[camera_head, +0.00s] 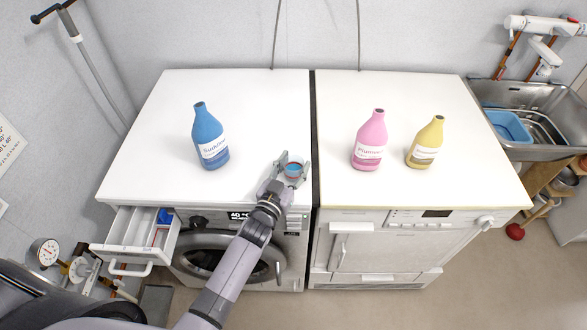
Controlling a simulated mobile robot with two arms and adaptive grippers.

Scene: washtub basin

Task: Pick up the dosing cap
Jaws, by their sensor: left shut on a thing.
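The fingers hide part of the cap's sides. I cannot tell whether the cap touches the top or is lifted slightly. My right gripper is not in view.
A blue bottle (210,138) stands left of the gripper. A pink bottle (370,141) and a yellow bottle (426,143) stand on the right machine's top (450,185). The detergent drawer (130,251) is pulled open at front left. A sink (540,140) is at far right.

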